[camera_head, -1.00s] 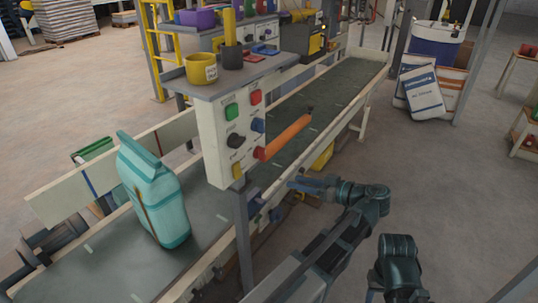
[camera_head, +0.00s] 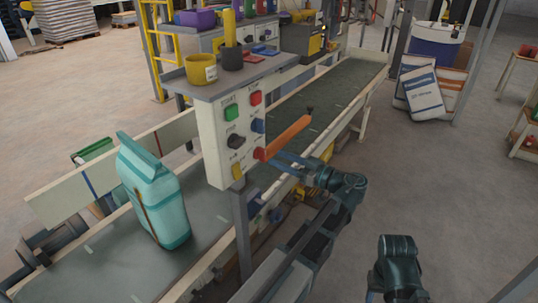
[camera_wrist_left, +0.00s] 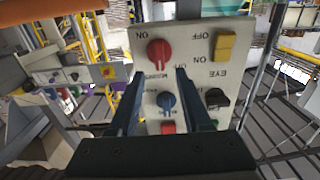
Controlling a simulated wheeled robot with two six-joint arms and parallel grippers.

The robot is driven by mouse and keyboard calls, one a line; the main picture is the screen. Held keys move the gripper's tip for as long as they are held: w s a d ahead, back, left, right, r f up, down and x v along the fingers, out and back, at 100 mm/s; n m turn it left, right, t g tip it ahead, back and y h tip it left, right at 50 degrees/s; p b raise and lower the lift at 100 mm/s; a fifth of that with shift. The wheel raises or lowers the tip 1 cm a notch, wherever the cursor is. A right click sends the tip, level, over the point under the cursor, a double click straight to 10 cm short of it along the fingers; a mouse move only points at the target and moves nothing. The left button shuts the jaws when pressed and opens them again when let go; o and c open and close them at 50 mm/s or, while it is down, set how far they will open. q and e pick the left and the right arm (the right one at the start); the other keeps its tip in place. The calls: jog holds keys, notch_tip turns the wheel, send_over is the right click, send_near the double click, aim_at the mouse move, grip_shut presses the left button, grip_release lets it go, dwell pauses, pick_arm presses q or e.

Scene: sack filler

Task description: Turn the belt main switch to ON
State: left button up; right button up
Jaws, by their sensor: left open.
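The white control panel (camera_head: 230,140) stands beside the belt. Its lower right red rotary knob (camera_head: 259,153) is the likely belt main switch; its full name is unreadable. In the left wrist view, upside down, this red knob (camera_wrist_left: 159,50) has ON at upper left and OFF at lower right. Its pointer direction is unclear. My left gripper (camera_head: 278,158) is open and empty just right of the panel, facing it. In the wrist view its fingertips (camera_wrist_left: 160,71) lie either side of the space before the panel, below the red knob in the picture.
A yellow switch (camera_wrist_left: 226,46), black knob (camera_wrist_left: 216,98) and blue knob (camera_wrist_left: 166,103) are close by on the panel. An orange bar (camera_head: 288,137) extends right of the panel. A teal sack (camera_head: 155,195) stands on the belt (camera_head: 95,262).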

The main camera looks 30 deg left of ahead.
aim_at(265, 153)
pick_arm(q)
jog(key=shift+w+a, duration=0.2)
jog(key=shift+a, duration=2.15)
grip_shut()
